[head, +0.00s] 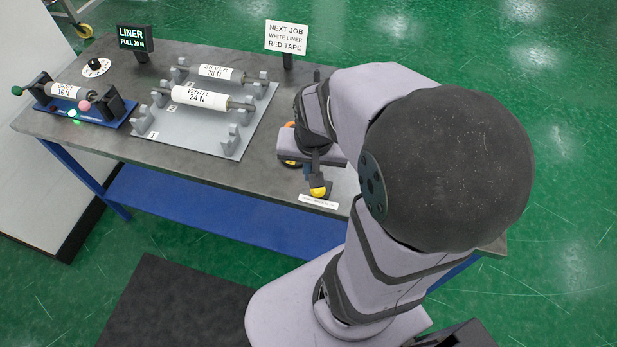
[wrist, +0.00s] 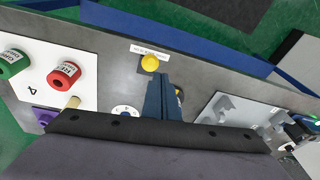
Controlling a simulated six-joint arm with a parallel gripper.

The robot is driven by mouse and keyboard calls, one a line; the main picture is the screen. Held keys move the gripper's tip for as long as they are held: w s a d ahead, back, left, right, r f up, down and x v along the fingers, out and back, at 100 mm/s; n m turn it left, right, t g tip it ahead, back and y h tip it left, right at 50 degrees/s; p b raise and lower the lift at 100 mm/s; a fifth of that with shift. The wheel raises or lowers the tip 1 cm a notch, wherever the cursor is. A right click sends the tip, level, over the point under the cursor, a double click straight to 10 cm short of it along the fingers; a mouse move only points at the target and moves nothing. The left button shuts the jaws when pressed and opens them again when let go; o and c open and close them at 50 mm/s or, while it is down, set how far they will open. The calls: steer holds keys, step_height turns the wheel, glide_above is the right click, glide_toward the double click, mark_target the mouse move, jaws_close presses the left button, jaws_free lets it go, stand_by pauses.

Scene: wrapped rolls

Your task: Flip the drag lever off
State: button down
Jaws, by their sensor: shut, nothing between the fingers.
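A yellow ball knob (head: 318,192) sits on a small dark base near the table's front edge, with a small white label in front; I take it for the drag lever. The knob also shows in the wrist view (wrist: 150,62). The label's print is too small to read surely, and the lever's tilt is hard to tell. My gripper (head: 309,176) is shut and empty, pointing down just beside the knob. In the wrist view its blue fingers (wrist: 163,78) end close to the knob; I cannot tell whether they touch it.
A grey plate (head: 185,145) holds the white and silver rolls, left of my arm. A blue unwinding stand (head: 110,120) is at the far left. Red (wrist: 65,76) and green (wrist: 12,63) rolls stand on a white board. A dial (wrist: 125,110) lies near my fingers.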

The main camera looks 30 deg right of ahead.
steer(key=shift+s+a+r, duration=0.65)
steer(key=shift+s+a, duration=0.2)
steer(key=shift+s, duration=0.1)
